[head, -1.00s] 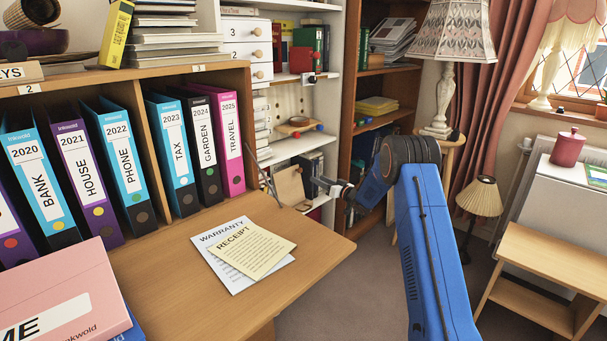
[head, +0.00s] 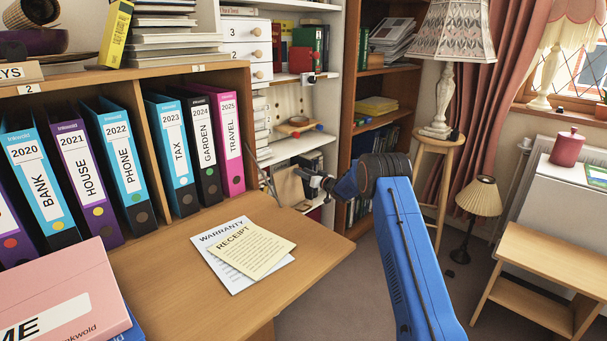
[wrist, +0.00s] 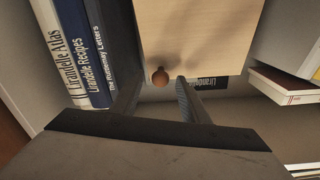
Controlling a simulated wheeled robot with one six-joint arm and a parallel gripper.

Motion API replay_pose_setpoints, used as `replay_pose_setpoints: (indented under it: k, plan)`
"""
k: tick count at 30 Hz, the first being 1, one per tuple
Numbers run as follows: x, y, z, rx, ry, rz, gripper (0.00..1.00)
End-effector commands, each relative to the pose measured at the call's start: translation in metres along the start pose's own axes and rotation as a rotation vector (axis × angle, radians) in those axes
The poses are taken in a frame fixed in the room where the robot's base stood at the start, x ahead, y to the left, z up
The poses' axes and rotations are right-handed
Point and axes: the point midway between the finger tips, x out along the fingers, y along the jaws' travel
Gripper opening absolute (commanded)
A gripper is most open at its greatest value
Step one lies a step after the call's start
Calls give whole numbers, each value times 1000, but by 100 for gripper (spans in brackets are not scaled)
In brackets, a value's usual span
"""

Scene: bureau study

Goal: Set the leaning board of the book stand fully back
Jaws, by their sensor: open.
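The leaning board of the book stand is a pale wooden panel (wrist: 200,35) at the top middle of the wrist view. A round brown knob (wrist: 159,77) sits at its lower edge. In the head view the board (head: 287,188) stands on a low shelf of the white bookcase, partly hidden behind my gripper. My gripper (head: 312,179) is open in front of the board. In the wrist view its two fingers (wrist: 158,84) are on either side of the knob, with a gap visible to the right finger. Whether either finger touches the knob is unclear.
Several upright books (wrist: 85,50) stand close left of the board. More books (wrist: 285,85) lie at the right. In the head view the desk top (head: 310,238) with papers lies in front of the shelf. A lamp on a stool (head: 440,145) stands to the right.

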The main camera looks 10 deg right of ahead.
Motion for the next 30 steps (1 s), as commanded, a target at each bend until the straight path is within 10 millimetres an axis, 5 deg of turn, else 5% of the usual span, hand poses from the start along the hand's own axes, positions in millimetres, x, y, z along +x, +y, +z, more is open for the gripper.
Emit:
replay_pose_setpoints:
  k: [4, 9, 16, 30]
  plan:
    - [0, 0, 0, 0, 0, 0, 39]
    - [0, 0, 0, 0, 0, 0, 0]
    - [4, -2, 0, 0, -18, 0, 0]
    - [43, -5, 6, -15, -237, 50, 0]
